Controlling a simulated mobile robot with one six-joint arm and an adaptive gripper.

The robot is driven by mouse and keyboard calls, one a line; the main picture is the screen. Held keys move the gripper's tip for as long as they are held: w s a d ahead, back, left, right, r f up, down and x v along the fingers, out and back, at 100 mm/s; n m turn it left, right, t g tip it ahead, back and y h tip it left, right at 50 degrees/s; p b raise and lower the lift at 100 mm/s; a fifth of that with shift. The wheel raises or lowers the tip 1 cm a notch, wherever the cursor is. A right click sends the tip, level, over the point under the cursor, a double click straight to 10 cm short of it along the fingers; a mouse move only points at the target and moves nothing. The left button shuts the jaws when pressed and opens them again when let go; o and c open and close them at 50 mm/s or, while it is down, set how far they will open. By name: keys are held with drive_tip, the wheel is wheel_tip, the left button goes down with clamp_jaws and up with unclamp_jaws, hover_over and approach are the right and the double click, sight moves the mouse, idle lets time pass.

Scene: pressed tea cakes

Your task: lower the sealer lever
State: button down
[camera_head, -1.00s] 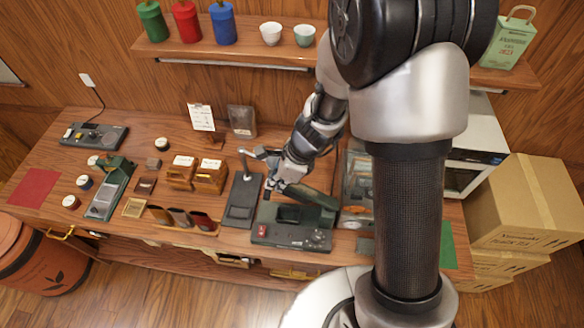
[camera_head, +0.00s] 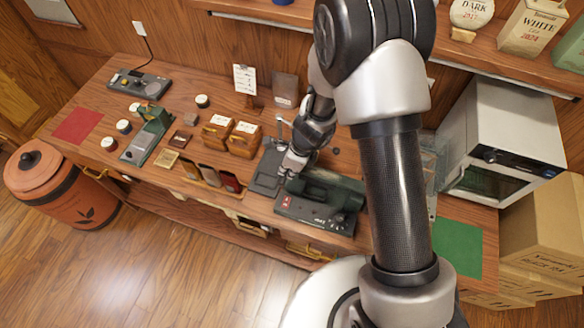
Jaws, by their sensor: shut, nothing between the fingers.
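The sealer (camera_head: 318,211) is a dark green machine on the bench, left of my column, with a red switch at its front left and dark knobs at its front right. Its dark green lever (camera_head: 335,185) lies across the upper part of the body. Whether a gap is left beneath it is too small to tell. My gripper (camera_head: 289,170) is shut and empty, pointing down at the lever's left end. Whether it touches the lever cannot be told. My arm hides part of the area behind the sealer.
A dark flat stand (camera_head: 266,181) with an upright post is close left of the sealer. Wooden boxes (camera_head: 243,140), a green-and-grey device (camera_head: 147,136) and small tins lie further left. A white oven (camera_head: 507,140) and a green mat (camera_head: 457,249) are right of my column.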

drive_tip(key=shift+w+a+f, duration=0.1)
drive_tip(key=shift+a+f, duration=0.2)
drive_tip(key=shift+f, duration=0.2)
drive_tip(key=shift+r, duration=0.1)
